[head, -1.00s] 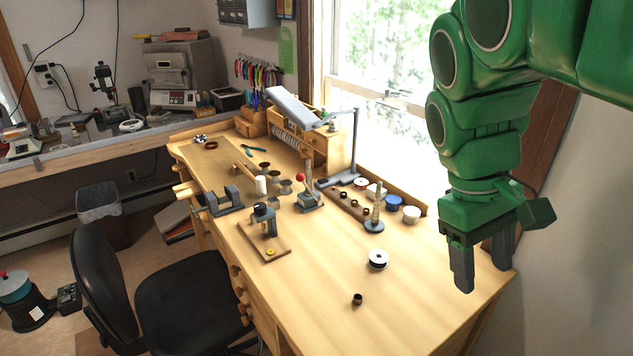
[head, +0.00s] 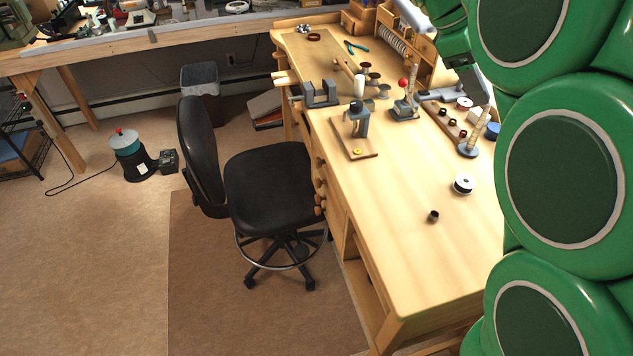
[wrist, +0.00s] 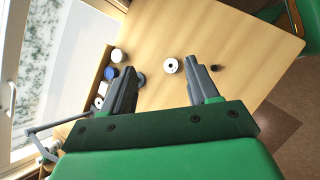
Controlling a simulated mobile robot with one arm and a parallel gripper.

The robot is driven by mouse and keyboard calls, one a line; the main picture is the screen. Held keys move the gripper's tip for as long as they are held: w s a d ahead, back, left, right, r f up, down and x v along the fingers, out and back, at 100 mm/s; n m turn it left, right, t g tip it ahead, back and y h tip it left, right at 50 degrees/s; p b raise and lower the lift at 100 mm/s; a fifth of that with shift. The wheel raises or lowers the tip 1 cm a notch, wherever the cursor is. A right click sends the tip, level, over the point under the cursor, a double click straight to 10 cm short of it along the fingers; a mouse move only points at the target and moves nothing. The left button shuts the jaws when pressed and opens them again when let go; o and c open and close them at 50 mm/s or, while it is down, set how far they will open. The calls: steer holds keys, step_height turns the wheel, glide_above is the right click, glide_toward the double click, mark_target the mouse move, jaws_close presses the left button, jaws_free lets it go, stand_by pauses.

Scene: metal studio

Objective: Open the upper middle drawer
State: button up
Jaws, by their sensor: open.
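The wooden workbench (head: 420,270) stands at the right of the head view. Its drawers are on the side facing the chair, with a stack of round wooden knobs (head: 319,184) seen edge-on. The drawer fronts are steeply foreshortened, so I cannot clearly tell the upper middle drawer apart or see any drawer pulled out. My gripper (wrist: 161,68) is open and empty in the wrist view, its two dark fingers apart above the bench top. The drawers do not show in the wrist view.
A black swivel chair (head: 265,190) stands close in front of the drawers. A white spool (head: 463,184) and a small dark cup (head: 433,216) stand on the bench top. A vise (head: 320,94) is at its far left edge.

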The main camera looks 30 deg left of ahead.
steer(key=w+a+n+t, duration=0.2)
steer(key=w+a+n, duration=0.15)
steer(key=a, duration=0.65)
steer(key=s+a+f+n+t+h, duration=0.1)
steer(key=s+a+f+n+t, duration=0.15)
steer(key=a, duration=0.75)
steer(key=s+a+f+n+t, duration=0.1)
steer(key=s+a+n, duration=0.15)
steer(key=a, duration=0.75)
steer(key=s+a+f+n+t+h, duration=0.1)
steer(key=a+f+n+t, duration=0.15)
steer(key=a, duration=0.75)
glide_toward(316, 183)
steer(key=w, duration=0.2)
steer(key=x, duration=0.8)
steer(key=shift+s+d+f, duration=0.2)
steer(key=shift+s+f, duration=0.15)
steer(key=shift+s, duration=0.1)
jaws_close()
